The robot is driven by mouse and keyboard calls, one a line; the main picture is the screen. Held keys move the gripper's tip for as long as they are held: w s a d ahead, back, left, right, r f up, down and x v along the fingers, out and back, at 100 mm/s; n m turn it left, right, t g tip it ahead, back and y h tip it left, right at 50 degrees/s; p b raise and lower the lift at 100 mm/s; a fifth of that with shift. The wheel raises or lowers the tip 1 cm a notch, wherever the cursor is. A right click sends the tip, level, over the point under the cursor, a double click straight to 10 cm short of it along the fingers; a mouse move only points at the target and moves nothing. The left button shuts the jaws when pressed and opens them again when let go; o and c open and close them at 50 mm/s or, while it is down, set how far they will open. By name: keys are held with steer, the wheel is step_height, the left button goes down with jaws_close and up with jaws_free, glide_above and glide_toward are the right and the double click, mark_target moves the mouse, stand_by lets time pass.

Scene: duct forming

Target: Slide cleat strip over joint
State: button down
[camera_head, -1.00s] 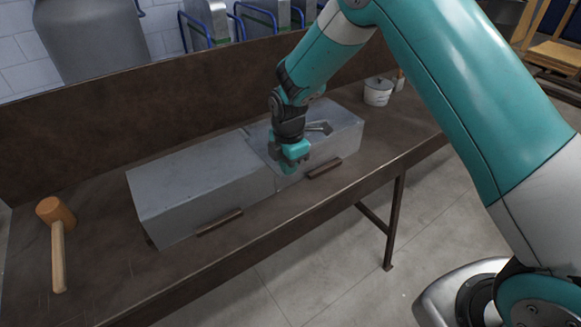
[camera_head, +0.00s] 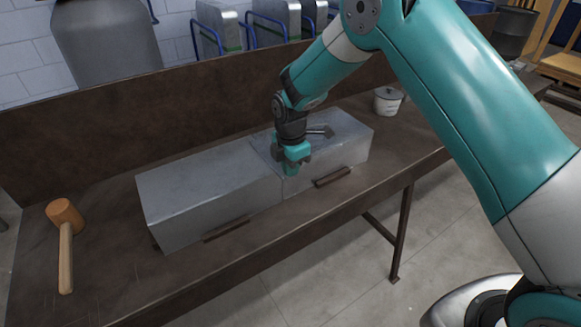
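Two grey sheet-metal duct sections lie end to end on the brown bench: the left duct (camera_head: 205,190) and the right duct (camera_head: 345,140). Their joint (camera_head: 284,186) runs across the top and down the front face, just under and beside my gripper. My gripper (camera_head: 292,170) points down at the front top edge of the joint. Its fingers are small and partly hidden, so I cannot tell whether they hold anything. A small grey metal piece (camera_head: 322,131) lies on top of the right duct behind the gripper; I cannot tell whether it is the cleat strip.
Brown bars (camera_head: 226,229) lie along the ducts' front base, one before each duct. A wooden mallet (camera_head: 66,240) lies at the bench's left end. A white pot (camera_head: 388,100) stands at the back right. The bench (camera_head: 150,285) has a raised back board (camera_head: 100,145).

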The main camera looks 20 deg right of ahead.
steer(key=shift+w, duration=0.1)
steer(key=shift+w+a, duration=0.3)
steer(key=shift+w, duration=0.6)
steer(key=shift+w+a, duration=0.3)
steer(key=shift+w, duration=0.6)
steer(key=shift+w+b, duration=0.2)
steer(key=shift+b, duration=0.1)
steer(key=c, duration=1.8)
jaws_free()
steer(key=o, duration=0.5)
